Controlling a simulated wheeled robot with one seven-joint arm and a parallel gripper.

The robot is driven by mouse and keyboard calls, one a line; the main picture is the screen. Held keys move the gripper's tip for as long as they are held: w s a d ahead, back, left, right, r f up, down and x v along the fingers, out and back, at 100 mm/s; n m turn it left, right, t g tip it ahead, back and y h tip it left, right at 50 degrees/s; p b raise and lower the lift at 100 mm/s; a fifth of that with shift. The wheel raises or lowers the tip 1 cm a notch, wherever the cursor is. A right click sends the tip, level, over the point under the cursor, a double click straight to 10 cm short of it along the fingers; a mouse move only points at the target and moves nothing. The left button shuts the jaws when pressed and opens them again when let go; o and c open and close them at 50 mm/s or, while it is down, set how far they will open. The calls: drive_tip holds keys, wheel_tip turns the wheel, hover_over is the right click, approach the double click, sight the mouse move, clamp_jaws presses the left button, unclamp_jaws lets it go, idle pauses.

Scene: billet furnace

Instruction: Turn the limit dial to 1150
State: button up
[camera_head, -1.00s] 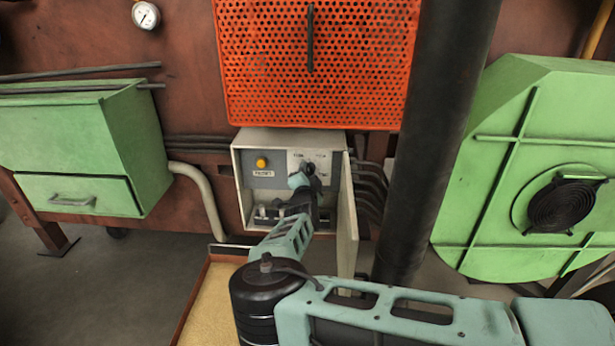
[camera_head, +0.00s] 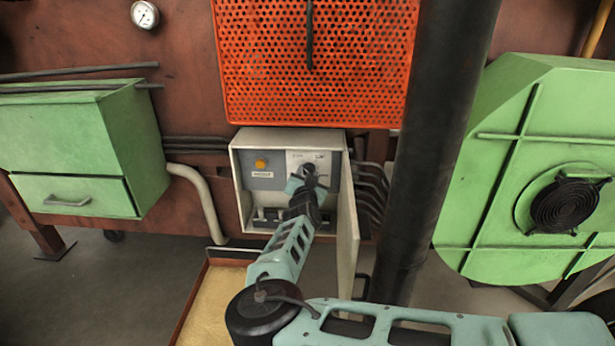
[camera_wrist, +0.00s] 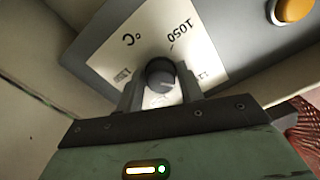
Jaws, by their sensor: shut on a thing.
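The limit dial (camera_head: 308,169) is a small black knob on a white scale plate, inside the open grey control box. In the wrist view the dial (camera_wrist: 161,74) sits between the two fingers of my gripper (camera_wrist: 161,88), which is shut on it. The scale plate (camera_wrist: 118,62) reads "1050" and "°C" there, turned nearly upside down. Other numbers are partly covered by the fingers or too small to read. I cannot tell which number the dial points to. In the head view my gripper (camera_head: 307,184) covers the lower part of the plate.
An amber button (camera_head: 261,163) is left of the scale plate. The box door (camera_head: 347,225) stands open on the right. A dark vertical pipe (camera_head: 430,150) is to its right. An orange perforated guard (camera_head: 315,65) hangs just above. Small fittings (camera_head: 268,215) line the box bottom.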

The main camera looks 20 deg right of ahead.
idle(0.3)
drive_tip(key=o, duration=1)
drive_tip(key=p+v, duration=0.1)
drive_tip(key=v, duration=1.6)
drive_tip(key=shift+s, duration=0.2)
